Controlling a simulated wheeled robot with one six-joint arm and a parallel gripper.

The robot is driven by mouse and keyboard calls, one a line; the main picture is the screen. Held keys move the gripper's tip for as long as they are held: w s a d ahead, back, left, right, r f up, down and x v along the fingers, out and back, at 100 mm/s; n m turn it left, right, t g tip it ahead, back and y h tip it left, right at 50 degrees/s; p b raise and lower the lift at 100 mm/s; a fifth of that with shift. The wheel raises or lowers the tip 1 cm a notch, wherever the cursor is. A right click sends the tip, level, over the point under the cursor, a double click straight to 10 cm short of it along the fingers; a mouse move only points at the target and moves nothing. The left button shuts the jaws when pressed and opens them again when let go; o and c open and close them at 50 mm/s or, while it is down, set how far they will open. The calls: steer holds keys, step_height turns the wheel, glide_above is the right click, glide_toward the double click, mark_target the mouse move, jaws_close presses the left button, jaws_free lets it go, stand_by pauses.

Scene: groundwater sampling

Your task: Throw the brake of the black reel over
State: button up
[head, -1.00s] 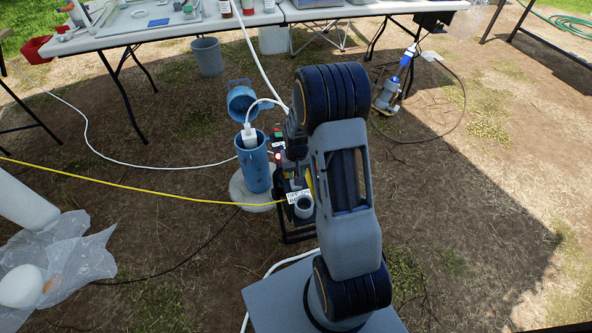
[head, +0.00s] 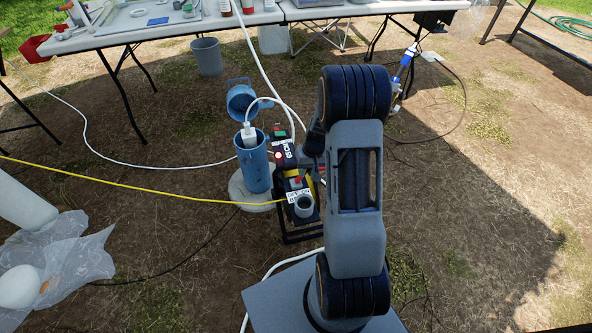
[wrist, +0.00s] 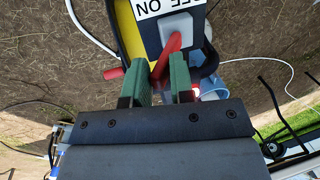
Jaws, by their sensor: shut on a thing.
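The black reel (head: 290,234) stands on a dark frame beside the blue well pipe, partly hidden by my arm in the head view. In the wrist view its dark and yellow body (wrist: 128,35) shows at the top, with a white label ending in "EE ON" cut off by the edge. The red brake lever (wrist: 174,43) rises from a grey block below that label and slants down-left between my fingers. My gripper (wrist: 163,84), with green fingers, is shut on this lever. A second red handle (wrist: 113,73) sticks out to the left, outside the fingers.
The blue well pipe (head: 256,170) with its open cap (head: 240,99) stands close left of the reel. A yellow line (head: 140,183) runs in from the left, and white tubing (head: 262,62) from the table (head: 270,19). Bare ground lies to the right.

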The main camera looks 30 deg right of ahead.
steer(key=shift+s+d+f+b, duration=0.15)
steer(key=shift+d+f+b, duration=0.15)
steer(key=shift+f+b, duration=0.25)
steer(key=shift+o, duration=0.3)
steer(key=shift+s+d+f+y+b, duration=0.15)
steer(key=shift+d+f+y+b, duration=0.15)
steer(key=shift+d+y+b, duration=0.5)
steer(key=shift+a, duration=0.2)
steer(key=o, duration=0.6)
